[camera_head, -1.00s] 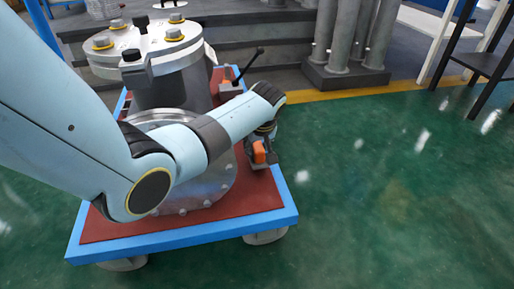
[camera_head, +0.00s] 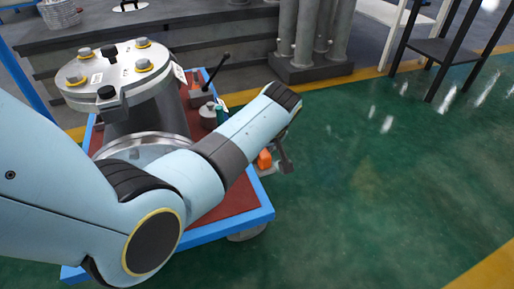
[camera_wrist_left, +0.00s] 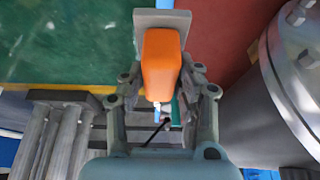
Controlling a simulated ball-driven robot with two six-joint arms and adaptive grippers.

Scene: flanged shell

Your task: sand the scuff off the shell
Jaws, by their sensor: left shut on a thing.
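The flanged shell (camera_head: 146,114) is a grey cylinder with a bolted pale lid, standing upright on a red-topped blue cart. It also shows at the right edge of the left wrist view (camera_wrist_left: 283,85). No scuff can be made out; my left arm covers the shell's lower front. My left gripper (camera_wrist_left: 162,88) is shut on an orange-handled block with a grey plate, which I take for the sanding block (camera_wrist_left: 161,62). In the head view the block's orange part (camera_head: 264,159) shows below my wrist, at the cart's right edge, apart from the shell. My right gripper is out of view.
The cart's blue rim (camera_head: 228,225) borders its red top. A small grey can (camera_head: 208,117) and a device with a black lever (camera_head: 203,95) stand behind my forearm. Grey columns (camera_head: 310,35) and a dark shelf (camera_head: 440,50) stand behind. The green floor at right is clear.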

